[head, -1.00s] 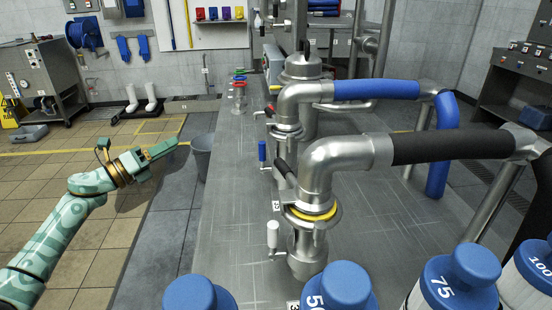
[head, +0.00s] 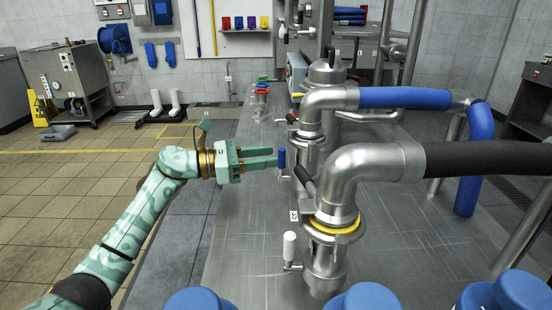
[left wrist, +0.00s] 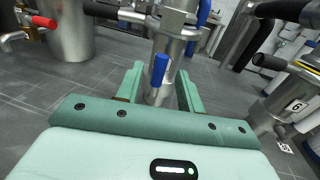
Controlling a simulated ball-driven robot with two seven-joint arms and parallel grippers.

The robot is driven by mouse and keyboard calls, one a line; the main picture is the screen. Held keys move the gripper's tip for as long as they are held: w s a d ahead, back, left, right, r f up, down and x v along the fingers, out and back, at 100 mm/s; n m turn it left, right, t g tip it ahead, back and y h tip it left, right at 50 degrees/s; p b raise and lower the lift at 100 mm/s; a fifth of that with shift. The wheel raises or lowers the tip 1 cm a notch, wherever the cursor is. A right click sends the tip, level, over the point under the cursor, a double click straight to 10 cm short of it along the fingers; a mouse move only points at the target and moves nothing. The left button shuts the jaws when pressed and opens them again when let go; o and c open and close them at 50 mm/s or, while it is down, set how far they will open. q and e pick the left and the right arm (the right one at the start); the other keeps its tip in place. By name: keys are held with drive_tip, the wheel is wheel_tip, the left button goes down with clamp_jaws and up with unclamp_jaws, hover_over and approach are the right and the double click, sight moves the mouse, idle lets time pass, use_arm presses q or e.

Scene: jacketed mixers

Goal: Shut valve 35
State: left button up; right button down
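A valve with an upright blue handle (head: 282,158) sits on the near side of the second steel pipe stand in the head view. My left gripper (head: 276,157) is level with it, its fingertips right beside the handle. In the left wrist view the blue handle (left wrist: 160,70) appears between the two open green fingers, in front of a steel pipe (left wrist: 163,88). I cannot tell whether the fingers touch it. A small tag (head: 293,216) lies on the bench; its number is too small to read surely. My right gripper is not in view.
A white-handled valve (head: 289,250) stands nearer on the steel bench (head: 245,220). A red-handled valve (left wrist: 43,22) is at the wrist view's left. A pipe marked 6 (left wrist: 296,106) is at its right. Blue-capped containers (head: 365,298) line the near edge.

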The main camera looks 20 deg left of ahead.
sight(282, 166)
use_arm(q)
drive_tip(key=x, duration=0.3)
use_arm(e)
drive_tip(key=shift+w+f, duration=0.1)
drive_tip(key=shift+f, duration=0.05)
use_arm(q)
clamp_jaws()
drive_tip(key=m+b, duration=0.1)
drive_tip(key=s+f+m+b, duration=0.1)
drive_tip(key=b, duration=0.1)
drive_tip(key=shift+d, duration=0.1)
drive_tip(key=shift+s+d+r+m+h+b, duration=0.15)
drive_tip(key=shift+s+m+h+b, duration=0.1)
drive_tip(key=shift+m+b, duration=0.3)
drive_tip(key=shift+s+d+f+m+h+b, duration=0.15)
drive_tip(key=shift+s+m+b, duration=0.1)
drive_tip(key=shift+m+b, duration=0.3)
drive_tip(key=shift+r, duration=0.2)
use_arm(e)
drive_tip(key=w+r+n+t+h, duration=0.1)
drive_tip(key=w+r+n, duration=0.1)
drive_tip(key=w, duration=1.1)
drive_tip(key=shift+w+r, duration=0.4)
